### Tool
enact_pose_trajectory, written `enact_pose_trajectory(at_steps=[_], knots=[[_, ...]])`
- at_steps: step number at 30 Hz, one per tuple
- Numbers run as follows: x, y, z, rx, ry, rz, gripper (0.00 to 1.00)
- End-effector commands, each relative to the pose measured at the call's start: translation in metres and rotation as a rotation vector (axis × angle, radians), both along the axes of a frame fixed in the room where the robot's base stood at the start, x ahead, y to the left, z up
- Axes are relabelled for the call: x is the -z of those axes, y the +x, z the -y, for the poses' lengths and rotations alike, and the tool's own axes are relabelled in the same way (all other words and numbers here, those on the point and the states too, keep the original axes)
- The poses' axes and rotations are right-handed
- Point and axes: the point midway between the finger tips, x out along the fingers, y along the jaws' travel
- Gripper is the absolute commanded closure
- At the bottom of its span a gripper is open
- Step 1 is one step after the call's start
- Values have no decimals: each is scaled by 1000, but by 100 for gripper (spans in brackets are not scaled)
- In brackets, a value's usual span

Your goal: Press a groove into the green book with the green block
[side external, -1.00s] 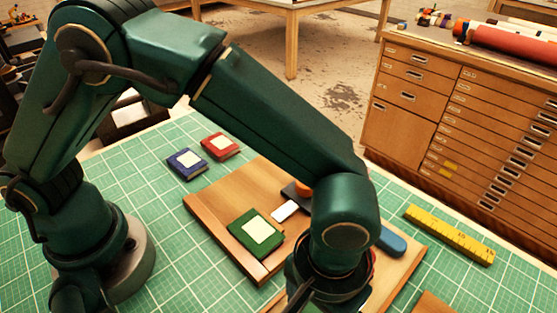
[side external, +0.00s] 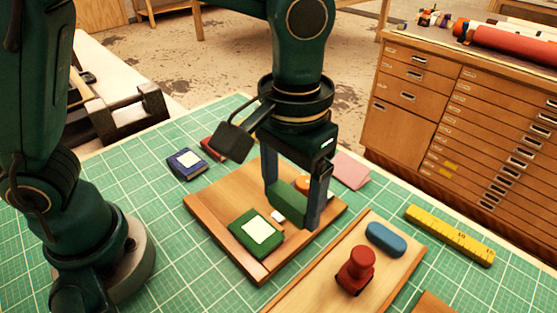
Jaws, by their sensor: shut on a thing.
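The green book (side external: 256,233) lies flat on the wooden board (side external: 225,200), with a pale label on its cover. My gripper (side external: 292,205) points down over the board, just right of the book. It is shut on the green block (side external: 289,204), which sits between its two fingers. The block is apart from the book in the picture. I cannot tell how high the block is above the board.
A blue book (side external: 187,163) and a partly hidden red book (side external: 210,148) lie at the back left. A second board (side external: 315,290) bears a red knobbed piece (side external: 356,270) and a blue rounded block (side external: 386,238). A yellow ruler (side external: 449,234) lies at right. An orange piece (side external: 303,183) shows behind the gripper.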

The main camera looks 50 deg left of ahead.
Motion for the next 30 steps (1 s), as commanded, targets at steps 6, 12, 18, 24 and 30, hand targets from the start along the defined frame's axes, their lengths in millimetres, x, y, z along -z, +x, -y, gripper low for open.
enact_pose_trajectory(at_steps=[6,12,18,24,30], knots=[[-3,2,-5,1,0,-1,79],[-3,2,-4,1,0,0,40],[-1,4,-3,9,-5,9,65],[15,-7,-15,24,-4,8,65],[27,-22,-33,18,-2,4,65]])
